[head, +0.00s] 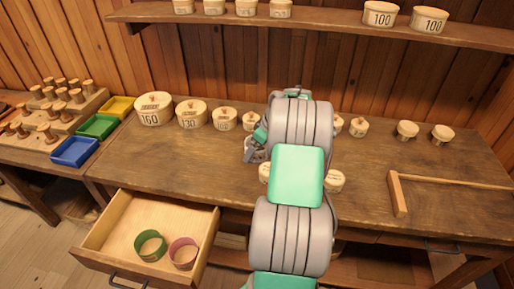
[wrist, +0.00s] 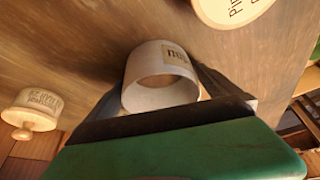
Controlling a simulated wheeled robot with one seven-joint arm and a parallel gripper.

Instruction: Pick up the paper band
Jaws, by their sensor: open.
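The paper band, a pale ring with a small printed label (wrist: 162,96), sits on the wooden bench in the wrist view, its open end facing the camera. My gripper (wrist: 160,78) is open, with one dark finger on each side of the band. Whether the fingers touch it, I cannot tell. In the head view my gripper (head: 256,146) is at the bench, left of my arm, and my arm hides most of that area.
Labelled pale containers (head: 153,108) line the back of the bench. A wooden T-shaped tool (head: 398,194) lies at right. Yellow, green and blue trays (head: 75,151) stand at left. The bench's front left is clear.

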